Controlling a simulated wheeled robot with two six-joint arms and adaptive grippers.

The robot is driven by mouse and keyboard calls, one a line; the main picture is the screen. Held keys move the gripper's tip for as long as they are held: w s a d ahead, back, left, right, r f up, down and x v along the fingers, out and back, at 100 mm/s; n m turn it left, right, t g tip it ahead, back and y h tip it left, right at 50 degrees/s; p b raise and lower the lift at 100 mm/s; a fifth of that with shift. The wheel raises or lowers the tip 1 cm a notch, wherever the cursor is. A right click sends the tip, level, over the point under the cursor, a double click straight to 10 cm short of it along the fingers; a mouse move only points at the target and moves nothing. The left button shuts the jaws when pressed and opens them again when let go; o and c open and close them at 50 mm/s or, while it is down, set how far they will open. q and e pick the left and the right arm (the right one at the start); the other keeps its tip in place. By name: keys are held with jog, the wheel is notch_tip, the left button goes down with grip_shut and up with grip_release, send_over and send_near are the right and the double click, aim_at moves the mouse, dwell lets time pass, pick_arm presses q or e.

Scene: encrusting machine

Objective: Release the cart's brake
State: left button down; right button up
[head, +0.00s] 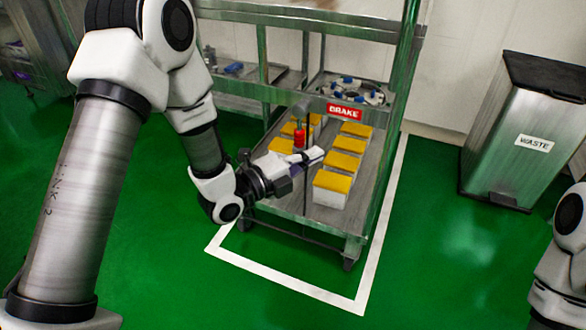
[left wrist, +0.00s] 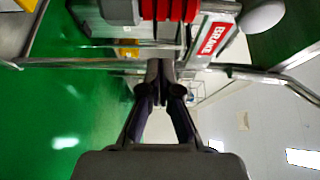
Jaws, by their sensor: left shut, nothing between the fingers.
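The cart (head: 290,201) is a metal rack with shelves, standing inside a white floor outline. A red sign reading BRAKE (head: 345,111) is on its near side; the sign also shows in the left wrist view (left wrist: 213,38). A red lever handle (head: 299,137) stands roughly upright left of the sign; red ribbed parts show at the top of the left wrist view (left wrist: 162,9). My left gripper (head: 317,155) is shut and empty, just below and right of the red handle in the head view. In the left wrist view its fingertips (left wrist: 160,65) meet below the red parts. Contact cannot be told. My right gripper is out of view.
Several white blocks with yellow tops (head: 332,188) sit on the cart's lower shelf around the left gripper. A waste bin (head: 525,130) stands to the right. The green floor between the cart and bin is clear. Metal cart posts (head: 395,100) flank the area.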

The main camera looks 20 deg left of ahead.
aim_at(301, 146)
pick_arm(q)
jog(key=w+a+b, duration=0.1)
jog(key=w+a, duration=0.1)
jog(key=a, duration=0.1)
jog(key=shift+w, duration=0.2)
dwell(0.4)
